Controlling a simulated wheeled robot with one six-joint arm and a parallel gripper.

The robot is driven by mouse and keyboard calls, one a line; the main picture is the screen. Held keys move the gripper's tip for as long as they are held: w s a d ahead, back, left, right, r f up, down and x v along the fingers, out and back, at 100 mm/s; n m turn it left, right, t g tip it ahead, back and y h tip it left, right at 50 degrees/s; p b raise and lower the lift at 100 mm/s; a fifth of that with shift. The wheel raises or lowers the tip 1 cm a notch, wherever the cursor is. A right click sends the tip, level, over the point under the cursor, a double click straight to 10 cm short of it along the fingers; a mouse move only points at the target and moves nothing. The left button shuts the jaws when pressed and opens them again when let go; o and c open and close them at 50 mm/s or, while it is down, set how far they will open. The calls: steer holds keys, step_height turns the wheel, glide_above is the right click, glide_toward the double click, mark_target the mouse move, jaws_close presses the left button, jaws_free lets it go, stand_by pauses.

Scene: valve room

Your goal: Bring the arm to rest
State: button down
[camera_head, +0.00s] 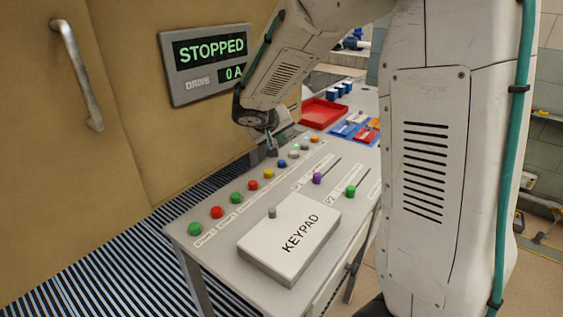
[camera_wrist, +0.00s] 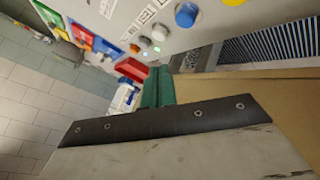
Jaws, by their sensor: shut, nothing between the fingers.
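My gripper (camera_head: 271,147) points down just above the far left edge of the control table (camera_head: 232,218), beside the row of coloured buttons. It is shut and empty. In the wrist view, my gripper's green fingers (camera_wrist: 158,86) show close together in front of the table. I cannot tell in the head view whether the fingertips touch the panel. My arm is bent and stretches from the right side of the head view over the table.
The table carries a keypad box (camera_head: 290,237), a purple slider knob (camera_head: 317,178), a green slider knob (camera_head: 350,190), and a red tray (camera_head: 324,112). A display (camera_head: 208,62) on the cabinet reads STOPPED, 0 A. Striped grating lies left.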

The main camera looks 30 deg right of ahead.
stand_by(0.7)
steer(key=s, duration=0.1)
steer(key=s+f+n+g, duration=0.1)
steer(key=s, duration=0.1)
steer(key=shift+d+f+g, duration=0.2)
steer(key=shift+g, duration=0.1)
steer(key=s+a+r+g+y, duration=0.1)
steer(key=s+a, duration=0.1)
steer(key=s, duration=0.5)
steer(key=s+a+r+g+y, duration=0.1)
steer(key=s+a, duration=0.1)
steer(key=s, duration=0.5)
steer(key=s+a+r+n+g+y, duration=0.1)
steer(key=s+g, duration=0.1)
steer(key=s, duration=0.5)
steer(key=shift+a+r+y, duration=0.3)
steer(key=shift+a+y, duration=0.1)
steer(key=s+a+r+t+y, duration=0.1)
steer(key=s+a+r+y, duration=0.1)
steer(key=s, duration=0.3)
steer(key=s+a+r+y, duration=0.1)
steer(key=s+a, duration=0.3)
steer(key=s, duration=0.1)
steer(key=shift+s+a+r+t+y, duration=0.15)
steer(key=shift+s+r+t+y, duration=0.2)
steer(key=shift+r+t+y, duration=0.05)
